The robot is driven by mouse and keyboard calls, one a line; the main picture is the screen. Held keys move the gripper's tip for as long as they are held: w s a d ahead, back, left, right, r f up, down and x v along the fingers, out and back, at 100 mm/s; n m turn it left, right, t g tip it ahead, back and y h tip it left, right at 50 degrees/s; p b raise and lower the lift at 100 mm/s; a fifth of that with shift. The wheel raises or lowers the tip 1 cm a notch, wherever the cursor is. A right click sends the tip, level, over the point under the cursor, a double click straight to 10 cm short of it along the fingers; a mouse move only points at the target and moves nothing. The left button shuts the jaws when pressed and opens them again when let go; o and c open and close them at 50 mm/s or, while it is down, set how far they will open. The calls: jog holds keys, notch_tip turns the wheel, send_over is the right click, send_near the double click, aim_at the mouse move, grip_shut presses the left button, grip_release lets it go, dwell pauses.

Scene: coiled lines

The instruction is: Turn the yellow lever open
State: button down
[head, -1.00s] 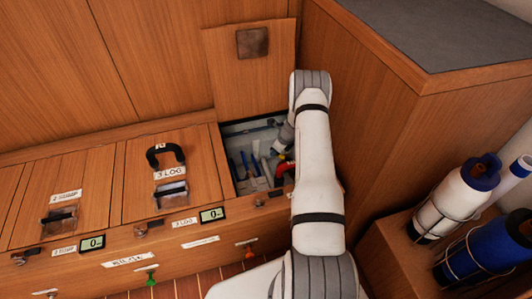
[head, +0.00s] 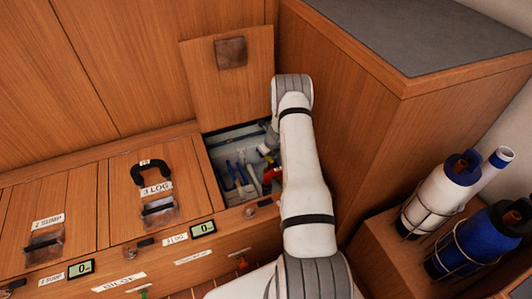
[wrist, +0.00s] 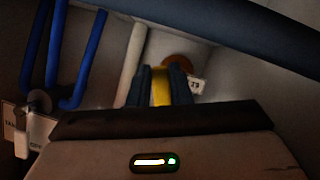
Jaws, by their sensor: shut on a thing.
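The yellow lever (wrist: 160,86) shows in the wrist view between the two dark fingers of my gripper (wrist: 161,82). The fingers are shut on it. A round copper-coloured part and a small white tag (wrist: 196,86) are just behind and to the right of the fingers. In the head view my arm reaches down into the open compartment (head: 213,178) in the bench, and a small patch of yellow shows beside it. My arm hides much of the gripper there. How far the lever is turned cannot be told.
Blue lines (wrist: 85,60) and a pale line (wrist: 131,62) run left of my gripper; white tags hang at the far left. A red part (head: 269,176) lies beside my arm in the compartment. The raised lid (head: 225,95) stands behind, and a wooden cabinet (head: 350,130) is close on the right.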

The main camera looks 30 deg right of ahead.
jog(key=shift+s+d+f, duration=0.1)
jog(key=shift+s+d, duration=0.05)
jog(key=shift+s, duration=0.05)
jog(key=c, duration=1.3)
grip_release()
jog(key=shift+c, duration=0.2)
jog(key=shift+w, duration=0.1)
